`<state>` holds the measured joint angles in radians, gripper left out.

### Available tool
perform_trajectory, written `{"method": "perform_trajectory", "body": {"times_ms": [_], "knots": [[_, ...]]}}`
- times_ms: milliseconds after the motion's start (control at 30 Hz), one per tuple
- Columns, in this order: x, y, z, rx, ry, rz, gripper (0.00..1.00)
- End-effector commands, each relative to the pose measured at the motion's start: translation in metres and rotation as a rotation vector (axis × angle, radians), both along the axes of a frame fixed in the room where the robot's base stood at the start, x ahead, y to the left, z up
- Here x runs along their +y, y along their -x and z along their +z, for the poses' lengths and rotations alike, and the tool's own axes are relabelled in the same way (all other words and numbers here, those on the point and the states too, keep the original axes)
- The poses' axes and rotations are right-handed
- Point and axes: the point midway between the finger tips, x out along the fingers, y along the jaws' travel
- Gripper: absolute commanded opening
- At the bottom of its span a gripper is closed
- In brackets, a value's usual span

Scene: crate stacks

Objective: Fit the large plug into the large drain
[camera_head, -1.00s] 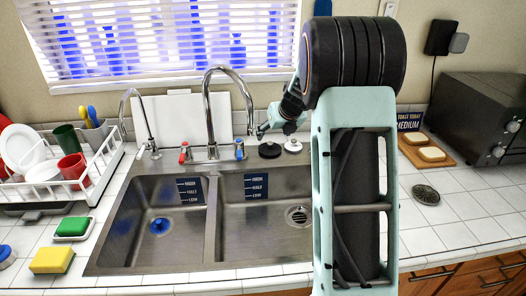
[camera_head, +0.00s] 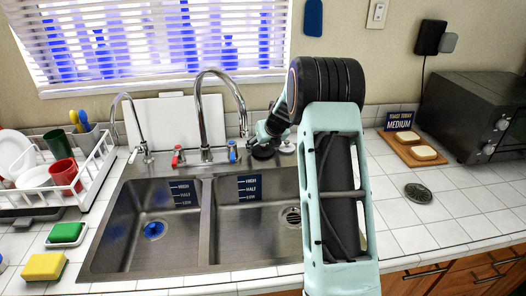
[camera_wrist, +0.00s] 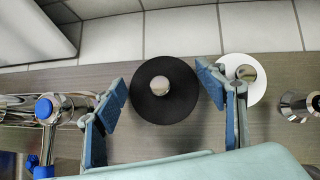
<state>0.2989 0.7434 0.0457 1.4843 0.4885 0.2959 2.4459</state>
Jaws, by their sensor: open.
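In the wrist view a black disc plug with a silver knob (camera_wrist: 180,108) lies flat on the ledge behind the sink, and looks larger than the white disc plug (camera_wrist: 258,92) to its right. My gripper (camera_wrist: 163,86) is open, with its blue-padded fingers on either side of the black plug and nothing held. In the head view the black plug (camera_head: 262,154) is partly hidden by my gripper (camera_head: 265,143). The right basin has an uncovered metal drain (camera_head: 292,216), partly behind my arm. The left basin has a blue-centred drain (camera_head: 154,229).
A tall chrome faucet (camera_head: 199,105) and a blue-handled tap (camera_head: 232,151) stand left of my gripper. A dish rack (camera_head: 95,165) is at the left. A dark round strainer (camera_head: 418,193) lies on the right counter. Both basins look empty.

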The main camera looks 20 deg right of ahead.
Motion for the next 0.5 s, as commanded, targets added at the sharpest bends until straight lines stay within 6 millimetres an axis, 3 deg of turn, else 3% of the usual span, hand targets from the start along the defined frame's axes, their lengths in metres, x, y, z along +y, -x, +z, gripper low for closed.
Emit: {"method": "perform_trajectory", "body": {"times_ms": [133,367,500], "knots": [[-0.0002,0.0001,0.0000,0.000,0.000,0.000,0.65],[-0.0001,0.0003,0.0000,0.000,0.000,0.000,0.40],[-0.0001,0.0003,0.0003,0.000,0.000,0.000,0.38]]}}
